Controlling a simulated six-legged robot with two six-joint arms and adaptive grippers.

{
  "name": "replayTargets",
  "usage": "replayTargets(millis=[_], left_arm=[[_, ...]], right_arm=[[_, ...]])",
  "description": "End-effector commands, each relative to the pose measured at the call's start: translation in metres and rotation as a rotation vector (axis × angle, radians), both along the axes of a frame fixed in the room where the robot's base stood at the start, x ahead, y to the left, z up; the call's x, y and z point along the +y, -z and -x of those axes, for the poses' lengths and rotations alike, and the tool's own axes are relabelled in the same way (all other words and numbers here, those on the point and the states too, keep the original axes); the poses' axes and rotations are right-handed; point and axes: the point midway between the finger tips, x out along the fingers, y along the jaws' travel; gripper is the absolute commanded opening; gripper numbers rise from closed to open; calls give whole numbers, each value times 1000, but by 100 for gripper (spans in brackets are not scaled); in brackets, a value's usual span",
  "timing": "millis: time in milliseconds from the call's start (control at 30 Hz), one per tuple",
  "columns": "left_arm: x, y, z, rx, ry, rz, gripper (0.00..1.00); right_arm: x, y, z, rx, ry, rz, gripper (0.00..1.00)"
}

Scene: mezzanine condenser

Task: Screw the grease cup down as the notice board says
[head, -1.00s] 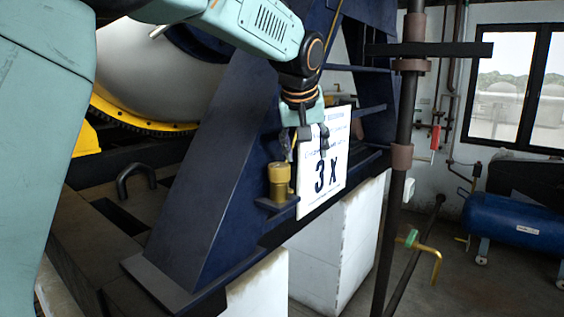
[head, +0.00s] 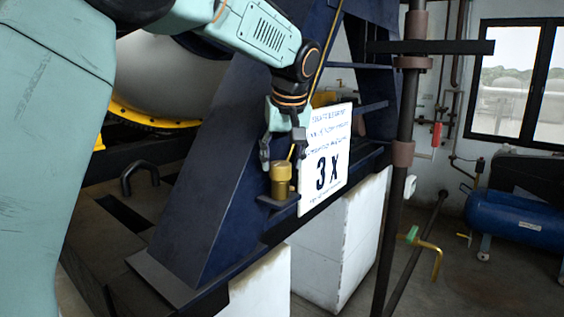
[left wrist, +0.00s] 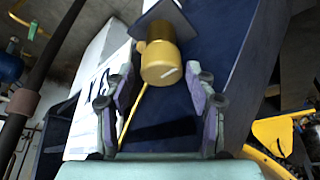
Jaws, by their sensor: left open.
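The brass grease cup (head: 281,180) stands upright on a small dark bracket (head: 277,203) on the side of the blue frame. It also shows in the left wrist view (left wrist: 160,62), just beyond and between my fingertips. My left gripper (head: 281,156) is open and empty, above the cup and a little to its left. The white notice board (head: 326,160) hangs just right of the cup and reads "3 X" in large print; its smaller lines are too small to read surely. My right gripper is out of view.
The blue frame (head: 215,170) rises directly behind the cup. A thin yellow pipe (left wrist: 130,118) runs close beside the cup. A dark vertical pipe (head: 392,200) stands to the right. A blue tank (head: 515,225) sits on the floor far right.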

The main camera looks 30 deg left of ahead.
Motion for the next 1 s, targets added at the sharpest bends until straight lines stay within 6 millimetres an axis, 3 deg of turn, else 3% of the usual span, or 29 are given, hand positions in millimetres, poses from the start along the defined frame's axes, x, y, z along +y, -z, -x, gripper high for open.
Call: replayTargets(millis=[200, 467, 1000], left_arm=[[5, 15, -4, 1, -1, 2, 56], [5, 17, -5, 0, -1, 2, 56], [5, 16, -5, -2, 1, 1, 15]], right_arm=[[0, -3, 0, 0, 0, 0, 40], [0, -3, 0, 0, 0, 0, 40], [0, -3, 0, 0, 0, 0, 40]])
